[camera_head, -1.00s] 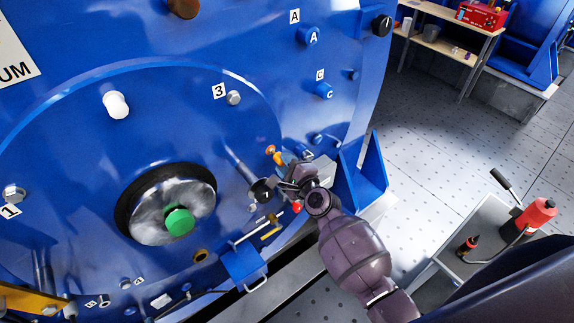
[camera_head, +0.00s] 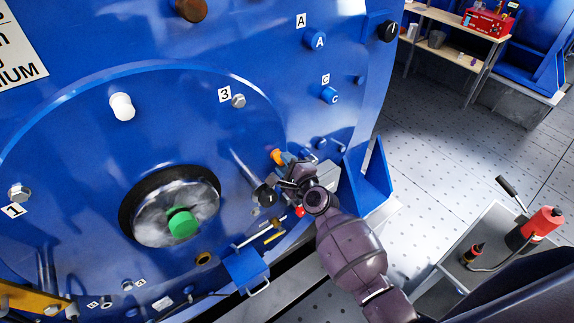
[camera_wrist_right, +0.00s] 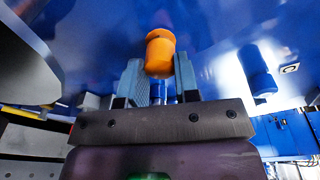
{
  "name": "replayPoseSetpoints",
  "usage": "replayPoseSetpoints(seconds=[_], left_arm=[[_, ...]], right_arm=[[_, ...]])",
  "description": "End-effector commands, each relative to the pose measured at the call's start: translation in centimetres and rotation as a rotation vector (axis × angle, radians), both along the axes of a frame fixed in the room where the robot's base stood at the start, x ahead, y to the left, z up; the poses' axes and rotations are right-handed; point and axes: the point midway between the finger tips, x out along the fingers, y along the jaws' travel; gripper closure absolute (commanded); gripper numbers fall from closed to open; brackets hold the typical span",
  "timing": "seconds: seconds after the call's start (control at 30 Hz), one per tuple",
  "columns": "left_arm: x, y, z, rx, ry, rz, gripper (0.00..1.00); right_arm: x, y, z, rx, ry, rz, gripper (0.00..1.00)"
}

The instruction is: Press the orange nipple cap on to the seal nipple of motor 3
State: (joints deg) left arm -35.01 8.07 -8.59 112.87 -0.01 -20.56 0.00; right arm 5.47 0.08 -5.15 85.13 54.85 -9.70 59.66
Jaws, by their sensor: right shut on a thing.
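The orange nipple cap (camera_wrist_right: 160,52) is between the two blue-grey fingertips of my right gripper (camera_wrist_right: 158,82), which is shut on it. The cap also shows small in the head view (camera_head: 277,156), close to the blue face of the motor (camera_head: 200,110). The seal nipple cannot be made out; the cap or the gripper may hide it. I cannot tell whether the cap touches the motor. My left gripper is not in view.
A blue bracket (camera_head: 368,182) stands just right of my right gripper. A blue box with a handle (camera_head: 246,270) is below left. A green-tipped shaft (camera_head: 182,222) sticks out at the left. A grey cart (camera_head: 487,240) with red tools stands at the right. Floor between is clear.

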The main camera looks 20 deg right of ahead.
Motion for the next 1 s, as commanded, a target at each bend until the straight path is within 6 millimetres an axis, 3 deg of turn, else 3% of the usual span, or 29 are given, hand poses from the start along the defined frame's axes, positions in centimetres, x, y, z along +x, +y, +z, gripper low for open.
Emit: replayPoseSetpoints(seconds=[0.17,0.2,0.37,0.73,1.0], left_arm=[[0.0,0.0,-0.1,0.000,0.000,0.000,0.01],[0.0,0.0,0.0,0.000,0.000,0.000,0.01],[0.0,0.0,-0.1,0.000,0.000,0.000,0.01],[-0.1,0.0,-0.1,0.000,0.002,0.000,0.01],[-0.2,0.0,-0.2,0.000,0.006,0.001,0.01]], right_arm=[[0.3,0.1,0.0,0.000,0.000,0.000,0.92],[0.3,0.1,0.0,0.000,0.000,0.000,0.65],[0.3,0.1,0.0,0.000,0.000,0.000,0.41],[0.0,0.0,0.0,0.001,0.001,-0.001,0.41],[-3.5,-0.9,0.3,0.001,0.001,-0.002,0.41]])
